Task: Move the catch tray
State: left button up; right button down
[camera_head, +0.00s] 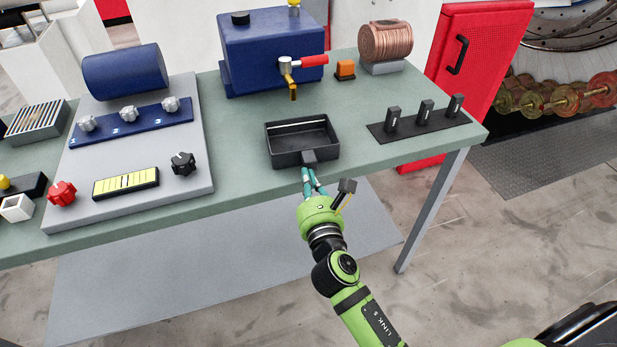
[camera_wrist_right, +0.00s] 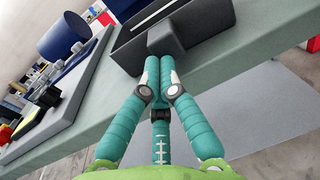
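The catch tray (camera_head: 274,150) is a black, open rectangular box near the front edge of the green table. A blocky tab (camera_head: 310,157) sticks out from its front wall. My right gripper (camera_head: 309,170) is at the front of this tab, over the table edge. In the right wrist view, the teal fingers of the right gripper (camera_wrist_right: 159,62) come together at the tab (camera_wrist_right: 165,38). Their tips are nearly touching, and I see nothing between them. The tab is wider than the closed tips. The contact is too small to judge. My left gripper is not in view.
A blue tank (camera_head: 260,60) with a red-handled tap stands behind the tray, its spout behind the tray. A black switch strip (camera_head: 420,126) lies to the right. A grey control panel (camera_head: 200,150) lies to the left. A copper spool (camera_head: 385,42) stands at the back.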

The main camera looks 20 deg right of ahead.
aim_at(303, 162)
jog(key=w, duration=0.2)
jog(key=w+p, duration=0.1)
jog(key=w, duration=0.1)
jog(key=shift+w+d+r, duration=0.1)
jog(key=shift+w+d, duration=0.1)
jog(key=shift+w, duration=0.5)
jog(key=shift+s, duration=0.1)
jog(key=shift+d, duration=0.1)
